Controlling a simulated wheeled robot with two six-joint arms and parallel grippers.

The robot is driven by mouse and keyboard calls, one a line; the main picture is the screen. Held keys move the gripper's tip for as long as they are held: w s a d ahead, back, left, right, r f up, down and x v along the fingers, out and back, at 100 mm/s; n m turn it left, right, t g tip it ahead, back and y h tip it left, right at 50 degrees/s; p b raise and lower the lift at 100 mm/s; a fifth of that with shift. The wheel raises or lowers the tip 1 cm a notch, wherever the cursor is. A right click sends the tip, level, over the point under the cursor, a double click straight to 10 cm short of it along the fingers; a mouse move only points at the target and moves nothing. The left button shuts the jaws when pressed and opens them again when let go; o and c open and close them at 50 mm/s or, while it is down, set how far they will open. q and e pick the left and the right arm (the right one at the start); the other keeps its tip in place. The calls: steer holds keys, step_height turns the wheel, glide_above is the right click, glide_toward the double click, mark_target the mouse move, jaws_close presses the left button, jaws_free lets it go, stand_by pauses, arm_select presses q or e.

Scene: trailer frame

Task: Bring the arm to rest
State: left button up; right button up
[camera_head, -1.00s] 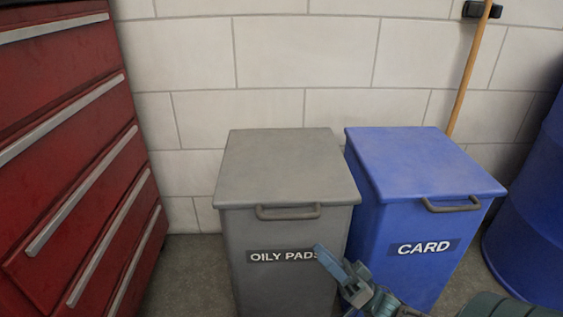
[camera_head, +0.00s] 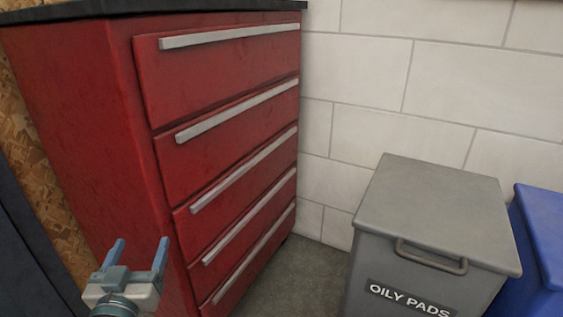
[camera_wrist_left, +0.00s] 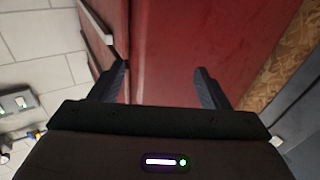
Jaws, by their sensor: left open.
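My left gripper (camera_head: 139,254) is at the lower left of the head view, in front of the red drawer cabinet (camera_head: 90,125). Its two blue fingers stand apart and point up, with nothing between them. In the left wrist view the open fingers (camera_wrist_left: 160,88) show dark, with the red cabinet side (camera_wrist_left: 195,40) beyond them. I cannot tell how far the fingertips are from the cabinet. My right gripper does not show.
A grey lidded bin (camera_head: 435,215) marked OILY PADS stands right of the cabinet, with a blue bin (camera_head: 545,240) beside it. A pale block wall (camera_head: 440,80) is behind. A strip of floor (camera_head: 300,275) is clear between cabinet and bin.

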arm_select(q)
steer(key=s+a+f+g+p, duration=0.2)
steer(key=s+f+g+p, duration=0.4)
steer(key=f, duration=0.4)
steer(key=s+a+f+m+g+p, duration=0.1)
steer(key=s+f+g+p, duration=0.2)
steer(key=s+f+g, duration=0.35)
steer(key=s+a+f+g+p, duration=0.2)
steer(key=s+f+g+p, duration=0.25)
steer(key=s+f, duration=0.6)
steer(key=s+a+f+p, duration=0.2)
steer(key=s+p, duration=0.9)
steer(key=p, duration=2)
steer(key=shift+g, duration=0.3)
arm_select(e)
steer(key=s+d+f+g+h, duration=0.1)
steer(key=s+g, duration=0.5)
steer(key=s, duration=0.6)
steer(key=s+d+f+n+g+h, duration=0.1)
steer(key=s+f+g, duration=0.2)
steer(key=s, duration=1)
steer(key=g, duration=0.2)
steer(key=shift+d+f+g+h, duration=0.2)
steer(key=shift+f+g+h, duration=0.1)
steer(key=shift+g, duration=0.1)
